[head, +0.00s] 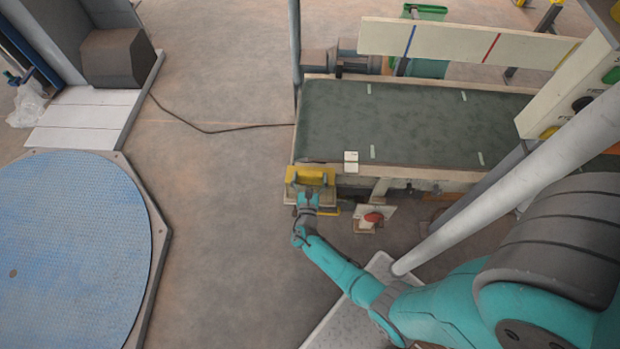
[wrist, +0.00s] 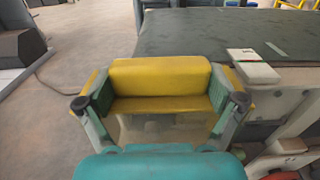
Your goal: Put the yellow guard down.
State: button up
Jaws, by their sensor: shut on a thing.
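The yellow guard (head: 311,174) is at the near left corner of the conveyor in the head view. In the wrist view the yellow guard (wrist: 160,80) fills the middle, with a raised upper part and a lower ledge. My gripper (head: 306,190) reaches it from the near side. In the wrist view my gripper (wrist: 162,101) has a finger at each end of the guard and is shut on it. The guard looks level. I cannot tell whether it touches the conveyor frame or anything beneath it.
The green conveyor belt (head: 430,125) lies right of the guard, with a small white box (head: 351,161) at its near edge. A red button (head: 373,217) is below it. A blue round turntable (head: 70,250) is at left. Bare floor (head: 220,200) lies between.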

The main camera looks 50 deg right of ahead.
jog(key=shift+f, duration=0.9)
jog(key=o, duration=1.2)
jog(key=v, duration=1.2)
